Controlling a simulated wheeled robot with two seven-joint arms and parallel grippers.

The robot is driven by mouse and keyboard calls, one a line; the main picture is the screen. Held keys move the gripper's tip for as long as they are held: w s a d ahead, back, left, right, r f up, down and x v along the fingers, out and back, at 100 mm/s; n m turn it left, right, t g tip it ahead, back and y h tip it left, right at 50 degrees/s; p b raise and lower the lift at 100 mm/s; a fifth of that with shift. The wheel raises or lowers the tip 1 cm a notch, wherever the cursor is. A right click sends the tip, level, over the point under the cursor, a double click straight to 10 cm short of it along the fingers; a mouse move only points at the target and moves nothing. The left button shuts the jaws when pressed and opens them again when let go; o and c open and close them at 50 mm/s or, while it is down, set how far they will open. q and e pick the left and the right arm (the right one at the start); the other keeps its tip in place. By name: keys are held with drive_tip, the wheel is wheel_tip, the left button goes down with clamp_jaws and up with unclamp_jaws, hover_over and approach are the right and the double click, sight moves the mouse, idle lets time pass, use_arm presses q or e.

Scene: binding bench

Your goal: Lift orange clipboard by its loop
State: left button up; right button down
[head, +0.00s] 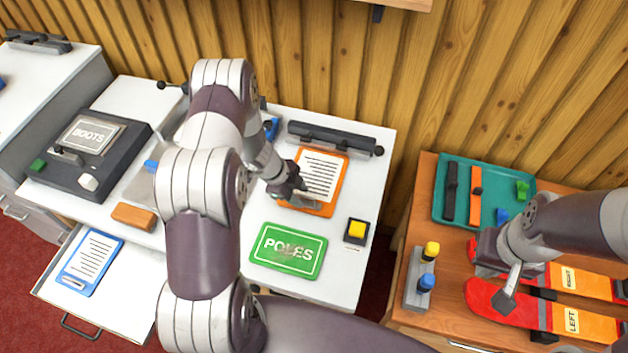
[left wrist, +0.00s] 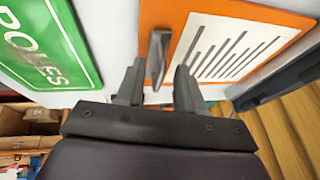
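The orange clipboard (head: 340,177) lies flat on the white bench, with a lined white sheet on it. My left gripper (head: 297,190) is at its near left edge in the head view. The left wrist view shows the orange clipboard (left wrist: 190,14) close ahead. Its grey metal loop (left wrist: 158,55) stands up between and just beyond the fingertips of my left gripper (left wrist: 158,82). Those fingers are apart, with a gap on both sides of the loop. My right gripper (head: 508,295) is over the red ski at the right; its finger opening is unclear.
A green POLES sign (head: 289,251) lies close by the clipboard. A yellow button box (head: 357,230) is to its right, a black bar (head: 330,137) behind it. A blue clipboard (head: 90,262) lies in the open drawer. A teal tray (head: 493,170) and skis (head: 590,322) occupy the wooden table.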

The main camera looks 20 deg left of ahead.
use_arm(q)
clamp_jaws()
idle(1.4)
